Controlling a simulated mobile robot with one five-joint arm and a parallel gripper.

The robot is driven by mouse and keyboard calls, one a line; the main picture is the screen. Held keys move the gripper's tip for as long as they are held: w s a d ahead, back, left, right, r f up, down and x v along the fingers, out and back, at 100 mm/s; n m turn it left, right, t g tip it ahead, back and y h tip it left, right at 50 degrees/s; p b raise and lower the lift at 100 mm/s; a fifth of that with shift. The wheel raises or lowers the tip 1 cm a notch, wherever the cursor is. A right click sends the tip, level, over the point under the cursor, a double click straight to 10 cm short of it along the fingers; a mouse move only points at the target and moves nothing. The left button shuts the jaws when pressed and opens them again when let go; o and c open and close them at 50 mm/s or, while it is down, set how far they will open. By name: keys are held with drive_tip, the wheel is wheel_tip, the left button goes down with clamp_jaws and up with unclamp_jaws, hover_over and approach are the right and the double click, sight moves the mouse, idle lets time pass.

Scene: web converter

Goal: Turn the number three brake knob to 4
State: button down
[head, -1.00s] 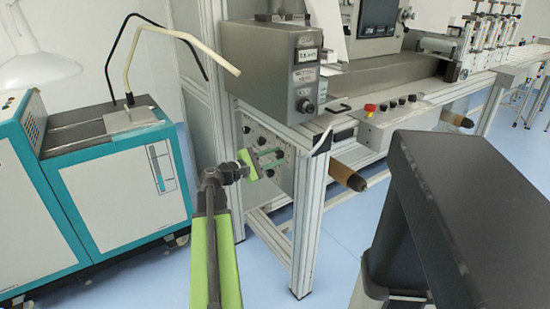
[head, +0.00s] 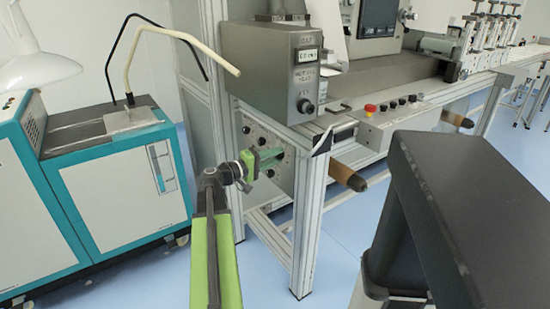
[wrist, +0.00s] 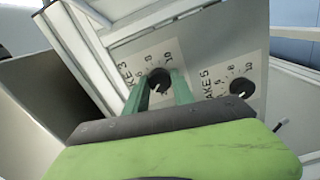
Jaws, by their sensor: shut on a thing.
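The number three brake knob (wrist: 158,81) is a small black round knob on a grey panel, under the label "BRAKE 3" in the wrist view. Its dial numbers, such as 6, 8 and 10, show around its top. My gripper (wrist: 158,86) has its two green fingers closed on the two sides of this knob. The fingers and the gripper body hide the lower part of the dial. The pointer's exact setting is hard to read. In the head view my gripper (head: 270,157) reaches the knob panel (head: 285,185) below the grey control box.
The brake 5 knob (wrist: 241,88) sits to the right on the same panel. A grey control box (head: 270,75) overhangs the panel, and a pale frame post (head: 308,230) stands to its right. A teal and white cabinet (head: 110,190) stands at left.

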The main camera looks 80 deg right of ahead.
drive_tip(key=shift+s+m, duration=0.1)
drive_tip(key=shift+m, duration=0.8)
drive_tip(key=shift+a, duration=0.1)
drive_tip(key=c, duration=1.1)
unclamp_jaws()
drive_tip(key=shift+o, duration=0.2)
drive_tip(key=v, duration=1.7)
drive_tip(key=shift+w, duration=0.2)
drive_tip(key=shift+a, duration=0.1)
